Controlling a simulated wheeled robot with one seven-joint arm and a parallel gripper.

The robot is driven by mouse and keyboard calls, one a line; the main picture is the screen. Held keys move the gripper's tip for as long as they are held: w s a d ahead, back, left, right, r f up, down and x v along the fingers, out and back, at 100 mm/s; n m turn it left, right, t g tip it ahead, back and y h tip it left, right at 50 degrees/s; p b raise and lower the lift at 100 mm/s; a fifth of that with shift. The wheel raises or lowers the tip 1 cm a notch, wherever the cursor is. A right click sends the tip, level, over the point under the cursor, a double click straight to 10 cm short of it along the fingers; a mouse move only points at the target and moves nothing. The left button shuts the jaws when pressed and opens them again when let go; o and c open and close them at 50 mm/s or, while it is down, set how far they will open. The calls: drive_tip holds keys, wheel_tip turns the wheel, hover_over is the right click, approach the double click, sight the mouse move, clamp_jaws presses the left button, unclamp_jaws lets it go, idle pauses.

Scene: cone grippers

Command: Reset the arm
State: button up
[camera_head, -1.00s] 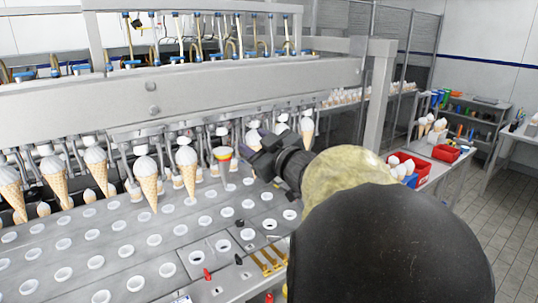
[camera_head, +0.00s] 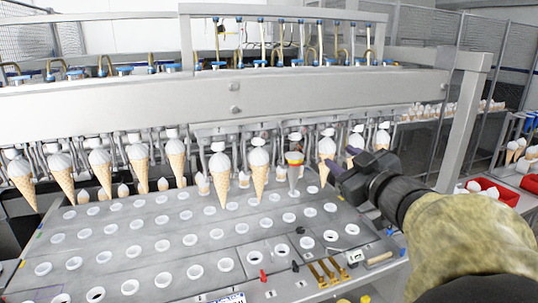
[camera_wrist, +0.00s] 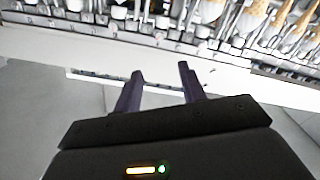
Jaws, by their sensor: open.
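My gripper (camera_head: 343,165) is on the right in the head view, at the end of my arm, which comes in from the lower right. Its fingers point left toward the row of hanging ice cream cones (camera_head: 259,172). In the wrist view the two dark purple fingers (camera_wrist: 160,85) are spread apart with nothing between them. The nearest cone (camera_head: 327,150) appears just beside the fingertips in the head view; I cannot tell whether they touch.
A metal plate with rows of round holes (camera_head: 150,240) lies below the cones. A large machine beam (camera_head: 150,105) runs above them. A vertical post (camera_head: 463,130) stands close to my arm. Red bins (camera_head: 497,190) sit at the far right.

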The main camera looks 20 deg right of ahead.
drive_tip(key=w+a+f+m+g+h, duration=0.2)
drive_tip(key=f+m+g, duration=0.1)
drive_tip(key=f, duration=0.6)
drive_tip(key=w+a+f+m+g+h, duration=0.1)
drive_tip(key=a+f+m+g, duration=0.15)
drive_tip(key=f, duration=0.55)
drive_tip(key=s+a+f+g+y, duration=0.2)
drive_tip(key=s+a+f+g, duration=0.8)
drive_tip(key=f, duration=0.6)
drive_tip(key=s+a, duration=0.2)
drive_tip(key=a, duration=0.1)
drive_tip(key=shift+s+a+y, duration=0.25)
drive_tip(key=shift+s+y, duration=0.05)
drive_tip(key=shift+s, duration=0.05)
